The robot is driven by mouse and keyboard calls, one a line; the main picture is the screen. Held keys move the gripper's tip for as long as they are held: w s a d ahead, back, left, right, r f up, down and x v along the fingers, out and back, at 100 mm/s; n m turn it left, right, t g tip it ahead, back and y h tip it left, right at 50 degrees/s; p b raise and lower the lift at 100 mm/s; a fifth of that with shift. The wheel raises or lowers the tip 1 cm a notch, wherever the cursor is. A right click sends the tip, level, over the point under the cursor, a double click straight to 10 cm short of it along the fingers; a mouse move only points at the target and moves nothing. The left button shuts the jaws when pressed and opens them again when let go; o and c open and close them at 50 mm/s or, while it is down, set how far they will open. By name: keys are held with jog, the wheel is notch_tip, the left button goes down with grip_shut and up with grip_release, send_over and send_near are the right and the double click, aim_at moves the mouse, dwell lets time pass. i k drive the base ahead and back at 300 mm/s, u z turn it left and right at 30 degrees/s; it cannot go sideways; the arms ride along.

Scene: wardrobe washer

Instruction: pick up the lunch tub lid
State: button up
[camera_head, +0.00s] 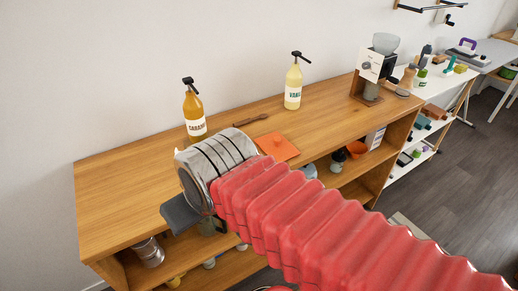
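A flat orange square piece with a small raised knob (277,145), which looks like the lunch tub lid, lies on the wooden counter top (125,178). Its near left part is hidden behind my red ribbed arm and silver wrist. My gripper (182,214) is at the counter's front edge, left of the lid and nearer to me. Only one dark grey finger part shows clearly, so its opening cannot be seen. The lid lies apart from the gripper.
An amber pump bottle (194,112) and a pale yellow pump bottle (293,86) stand at the back. A brown stick-like utensil (250,120) lies between them. A grinder (375,72) stands at the right. Lower shelves hold a metal can (149,252) and an orange bowl (356,149). The counter's left end is clear.

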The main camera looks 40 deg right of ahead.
aim_at(277, 144)
jog(key=u, duration=2.05)
jog(key=k, duration=0.75)
jog(key=z, duration=1.85)
